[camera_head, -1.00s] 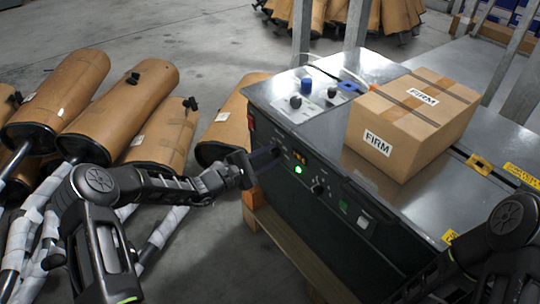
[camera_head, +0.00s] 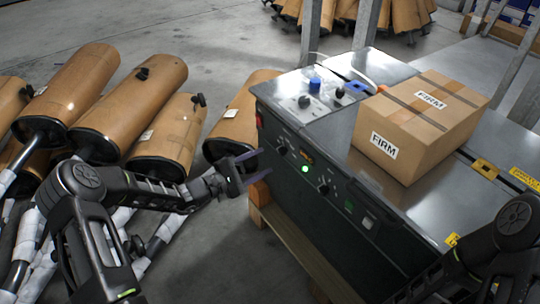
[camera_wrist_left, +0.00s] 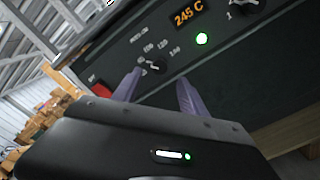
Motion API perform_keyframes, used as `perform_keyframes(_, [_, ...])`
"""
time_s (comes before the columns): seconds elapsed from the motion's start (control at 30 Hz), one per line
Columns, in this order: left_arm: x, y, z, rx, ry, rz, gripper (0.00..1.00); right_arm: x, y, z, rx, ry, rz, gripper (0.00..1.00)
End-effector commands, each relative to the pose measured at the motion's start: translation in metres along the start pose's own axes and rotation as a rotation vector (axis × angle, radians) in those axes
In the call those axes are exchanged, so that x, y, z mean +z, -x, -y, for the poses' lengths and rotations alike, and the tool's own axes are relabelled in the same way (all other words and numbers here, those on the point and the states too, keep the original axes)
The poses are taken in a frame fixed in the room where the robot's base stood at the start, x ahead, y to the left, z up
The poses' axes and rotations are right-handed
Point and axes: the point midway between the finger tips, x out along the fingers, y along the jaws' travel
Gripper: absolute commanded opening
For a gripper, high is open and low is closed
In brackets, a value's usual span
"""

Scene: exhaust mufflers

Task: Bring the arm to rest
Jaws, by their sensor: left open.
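My left gripper (camera_head: 246,167) is open and empty, just left of the front panel of a dark machine (camera_head: 330,215). In the left wrist view its two fingers (camera_wrist_left: 158,92) stand apart, with a black knob (camera_wrist_left: 152,67) of the panel showing between them. I cannot tell whether a finger touches the knob. The panel's display (camera_wrist_left: 188,14) reads 245 C, and a green light (camera_wrist_left: 202,39) is lit beside it. My right arm (camera_head: 490,255) shows at the lower right, but its gripper is out of view.
A cardboard box (camera_head: 418,125) marked FIRM sits on the machine's top. Several brown mufflers (camera_head: 130,110) with wrapped pipes lie on the floor to the left, close to my left arm. Bare floor (camera_head: 225,50) shows behind them.

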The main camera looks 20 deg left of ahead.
Motion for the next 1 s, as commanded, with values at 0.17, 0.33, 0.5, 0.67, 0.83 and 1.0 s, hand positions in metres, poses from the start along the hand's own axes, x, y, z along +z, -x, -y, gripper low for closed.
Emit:
perform_keyframes(0.17, [0.000, 0.011, 0.000, 0.001, 0.000, 0.001, 0.50, 0.001, 0.002, 0.001, -0.001, 0.001, 0.002, 0.36])
perform_keyframes(0.33, [0.000, 0.011, 0.000, 0.001, 0.000, 0.001, 0.50, 0.001, 0.002, 0.001, -0.001, 0.001, 0.002, 0.36])
perform_keyframes(0.5, [0.000, 0.011, 0.000, 0.001, 0.000, 0.001, 0.50, 0.001, 0.002, 0.001, -0.001, 0.001, 0.002, 0.36])
perform_keyframes(0.67, [0.000, 0.011, 0.000, -0.001, 0.010, -0.001, 0.50, 0.001, 0.002, 0.001, -0.001, 0.001, 0.002, 0.36])
perform_keyframes(0.83, [-0.013, 0.013, 0.032, -0.116, 0.061, -0.063, 0.50, 0.001, 0.002, 0.001, -0.001, 0.001, 0.001, 0.36])
perform_keyframes(1.0, [-0.021, 0.038, 0.123, -0.400, 0.080, -0.157, 0.50, 0.001, 0.002, 0.001, 0.000, 0.001, 0.001, 0.36])
